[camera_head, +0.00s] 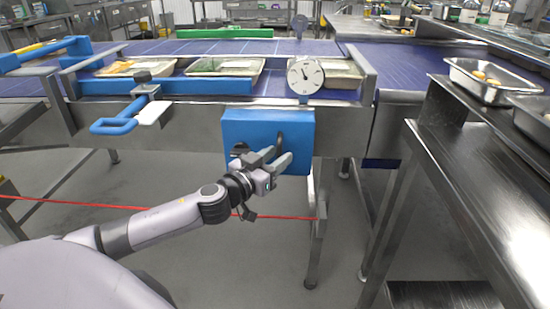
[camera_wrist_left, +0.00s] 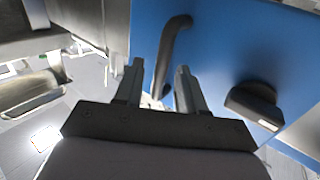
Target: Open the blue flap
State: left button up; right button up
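The blue flap (camera_head: 250,124) is a square blue panel on the front of the steel conveyor frame, and it looks closed against the frame. It fills much of the left wrist view (camera_wrist_left: 225,55). A dark curved handle (camera_wrist_left: 175,45) stands on its face. My left gripper (camera_head: 278,159) is in front of the flap's lower right part. In the left wrist view its two fingers (camera_wrist_left: 160,78) are apart, with the lower part of the handle showing between them. I cannot tell whether either finger touches the handle. My right gripper is not in view.
A round dial (camera_head: 305,75) stands above the flap. Trays of food (camera_head: 226,67) sit on the blue conveyor behind. A blue handle (camera_head: 113,126) sticks out at left. A steel table (camera_head: 480,170) stands at right. A red cord (camera_head: 130,207) runs low across the front.

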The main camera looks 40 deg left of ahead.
pick_arm(q)
grip_shut()
jog(key=shift+d, duration=0.1)
